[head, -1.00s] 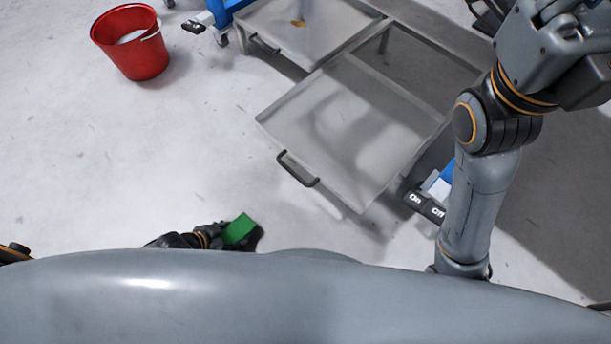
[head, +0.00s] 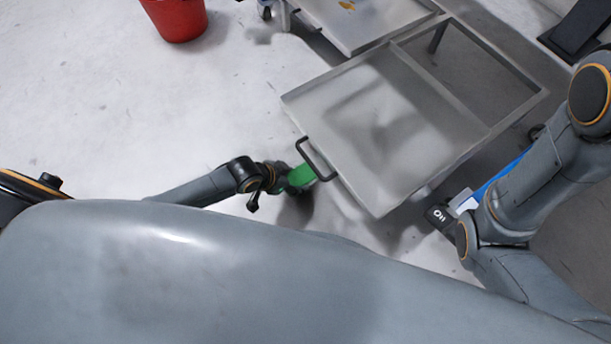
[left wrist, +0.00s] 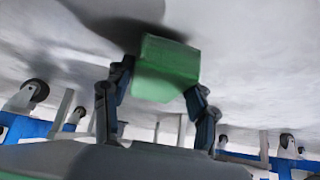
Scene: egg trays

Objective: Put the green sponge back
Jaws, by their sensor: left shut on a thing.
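The green sponge (head: 302,175) is a small green block at the end of my left arm in the head view. My left gripper (head: 290,180) is shut on it. It is just left of the black handle (head: 316,160) of a grey metal cart (head: 345,175); the handle partly overlaps the sponge in the picture. In the left wrist view the sponge (left wrist: 166,68) sits between the two dark fingers (left wrist: 158,92). My right arm is at the right edge of the head view, and its gripper is outside the picture.
A red bucket (head: 178,18) stands on the floor at the top left. A second metal tray cart (head: 362,30) is behind the first. Open pale floor stretches to the left of the cart.

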